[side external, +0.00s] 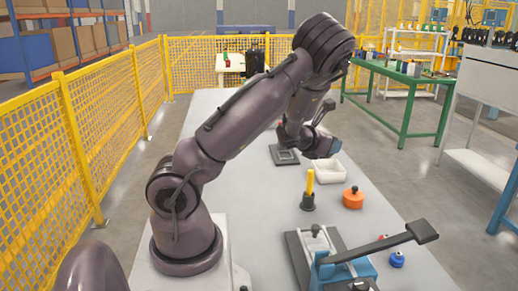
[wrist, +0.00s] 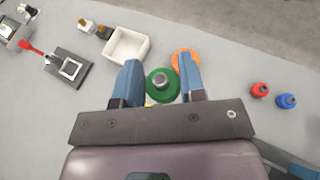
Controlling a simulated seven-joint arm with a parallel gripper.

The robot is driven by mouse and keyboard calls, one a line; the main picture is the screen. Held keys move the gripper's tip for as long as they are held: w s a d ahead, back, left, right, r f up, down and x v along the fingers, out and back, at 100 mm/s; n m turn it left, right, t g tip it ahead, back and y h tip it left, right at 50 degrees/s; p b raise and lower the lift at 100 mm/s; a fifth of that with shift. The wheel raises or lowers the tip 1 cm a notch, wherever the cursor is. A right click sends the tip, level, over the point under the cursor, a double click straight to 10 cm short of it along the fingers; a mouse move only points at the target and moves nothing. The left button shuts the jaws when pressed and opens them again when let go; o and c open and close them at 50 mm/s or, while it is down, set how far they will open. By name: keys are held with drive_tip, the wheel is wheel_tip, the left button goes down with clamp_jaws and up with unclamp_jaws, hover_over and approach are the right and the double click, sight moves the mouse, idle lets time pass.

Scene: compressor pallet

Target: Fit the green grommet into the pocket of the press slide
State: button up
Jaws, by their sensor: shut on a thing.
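The green grommet (wrist: 157,90), a round green piece with a grey centre, sits between the blue fingers of my gripper (wrist: 161,84) in the wrist view. My gripper is shut on it. In the side external view my gripper (side external: 335,147) is above the table near the white tray; the grommet cannot be made out there. A press with a blue body (side external: 345,270) and a long dark lever (side external: 375,246) stands at the front. A grey plate (side external: 298,246) lies beside it, perhaps the press slide; I cannot make out its pocket.
A white tray (side external: 328,181), a yellow peg in a black base (side external: 308,202) and an orange knobbed piece (side external: 353,203) stand on the table. A dark plate with a pale square (side external: 283,163) lies farther back. Red (wrist: 260,89) and blue (wrist: 287,101) knobs are at the right.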

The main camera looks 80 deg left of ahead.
drive_tip(key=s+a+f+n+g+y, duration=0.3)
drive_tip(key=s+a+f+n+g, duration=0.15)
drive_tip(key=s+a, duration=0.5)
drive_tip(key=s+a+f+n+g+y, duration=0.35)
drive_tip(key=s+a+n+g, duration=0.25)
drive_tip(key=s+a, duration=0.4)
drive_tip(key=n+g, duration=0.1)
hover_over(263, 163)
wheel_tip(263, 163, down, 8)
drive_tip(key=shift+s+d, duration=0.1)
drive_tip(key=shift+a+f, duration=0.2)
drive_tip(key=shift+f, duration=1.7)
drive_tip(key=shift+f, duration=0.1)
drive_tip(key=o, duration=0.9)
